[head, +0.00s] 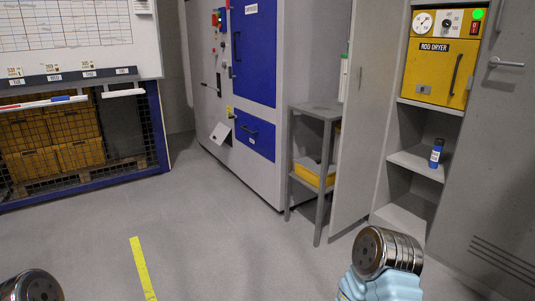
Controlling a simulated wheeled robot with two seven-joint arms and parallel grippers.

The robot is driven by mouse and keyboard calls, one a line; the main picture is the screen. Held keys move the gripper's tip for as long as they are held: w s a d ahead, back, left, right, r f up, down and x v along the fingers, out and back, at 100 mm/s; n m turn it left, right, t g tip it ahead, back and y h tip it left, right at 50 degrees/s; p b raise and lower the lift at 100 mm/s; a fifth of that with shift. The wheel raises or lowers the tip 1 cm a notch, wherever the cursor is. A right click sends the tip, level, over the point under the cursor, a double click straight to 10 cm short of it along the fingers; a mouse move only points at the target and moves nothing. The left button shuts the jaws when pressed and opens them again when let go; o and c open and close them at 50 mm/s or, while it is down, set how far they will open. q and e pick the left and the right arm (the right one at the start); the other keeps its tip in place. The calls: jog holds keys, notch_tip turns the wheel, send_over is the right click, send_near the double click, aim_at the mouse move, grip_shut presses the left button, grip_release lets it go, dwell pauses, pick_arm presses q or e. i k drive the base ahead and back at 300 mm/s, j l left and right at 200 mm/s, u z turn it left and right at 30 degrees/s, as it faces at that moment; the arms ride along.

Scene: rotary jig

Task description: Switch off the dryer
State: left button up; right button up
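The rod dryer (434,75) is a yellow box with a dark handle, set in the upper shelf of a grey cabinet at the right. Parts of both my arms show low in the view, well below and apart from the dryer. Neither gripper's fingers are in view.
The cabinet door (371,115) stands open left of the shelves. A blue bottle (436,153) stands on a lower shelf. A grey side table (319,113) and a blue-and-grey machine (252,100) stand further left. The floor (210,230) is clear around a yellow line.

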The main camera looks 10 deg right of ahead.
aim_at(474, 26)
jog(key=i+z, duration=0.15)
jog(key=i, duration=0.45)
jog(key=i+z, duration=0.15)
jog(key=i, duration=0.4)
jog(key=i+j+z, duration=0.2)
jog(key=i, duration=0.4)
jog(key=i+j+z, duration=0.15)
jog(key=i, duration=0.4)
jog(key=i+z, duration=0.15)
jog(key=z, duration=1.5)
